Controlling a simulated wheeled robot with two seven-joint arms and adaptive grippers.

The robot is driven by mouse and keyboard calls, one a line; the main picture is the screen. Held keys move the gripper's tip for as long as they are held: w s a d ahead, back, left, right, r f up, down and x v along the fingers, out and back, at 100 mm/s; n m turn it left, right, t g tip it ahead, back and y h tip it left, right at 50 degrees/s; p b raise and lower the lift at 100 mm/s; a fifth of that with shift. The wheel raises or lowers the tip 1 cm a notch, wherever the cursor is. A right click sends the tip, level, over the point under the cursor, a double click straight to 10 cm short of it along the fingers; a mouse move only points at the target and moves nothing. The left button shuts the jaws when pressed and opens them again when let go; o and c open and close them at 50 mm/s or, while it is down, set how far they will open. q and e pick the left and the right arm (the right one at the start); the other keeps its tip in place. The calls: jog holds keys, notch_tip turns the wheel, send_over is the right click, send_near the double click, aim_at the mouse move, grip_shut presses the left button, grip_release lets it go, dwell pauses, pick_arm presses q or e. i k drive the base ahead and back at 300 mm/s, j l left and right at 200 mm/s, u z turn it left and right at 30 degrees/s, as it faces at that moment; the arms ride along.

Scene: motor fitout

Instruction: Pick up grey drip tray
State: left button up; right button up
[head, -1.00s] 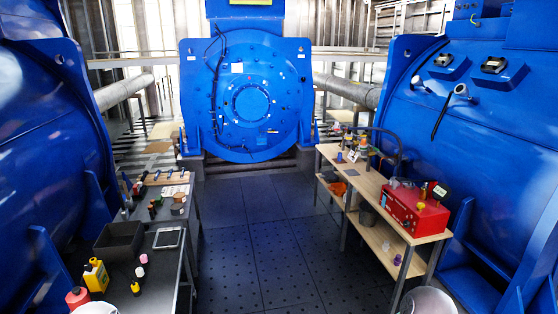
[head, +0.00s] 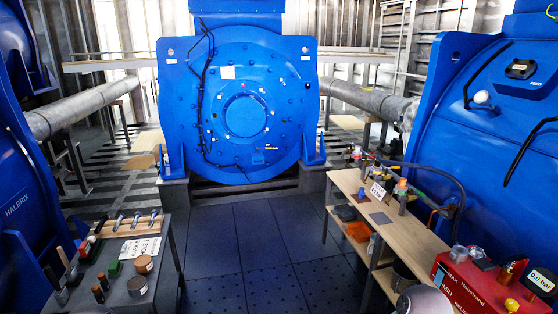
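A small dark grey tray-like thing (head: 346,213) sits on the lower shelf of the right-hand bench, behind an orange bin (head: 359,231). I cannot tell whether either is the grey drip tray. Neither gripper shows in the head view.
The wooden bench (head: 408,236) on the right carries a red box (head: 466,286) and small fittings. A dark table (head: 115,270) on the left holds tools, tins and a sign. Clear dark floor (head: 240,240) runs between them to a blue motor (head: 240,110).

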aim_at(344, 212)
jog(key=i, duration=2)
jog(key=i+z, duration=0.2)
jog(key=i, duration=0.3)
jog(key=i+j+z, duration=0.25)
jog(key=i, duration=0.25)
jog(key=i+j+z, duration=0.2)
jog(key=i, duration=0.3)
jog(key=i+j+z, duration=1.2)
jog(key=j, duration=0.2)
jog(key=i+j+z, duration=0.15)
jog(key=j+z, duration=0.2)
jog(key=j, duration=0.1)
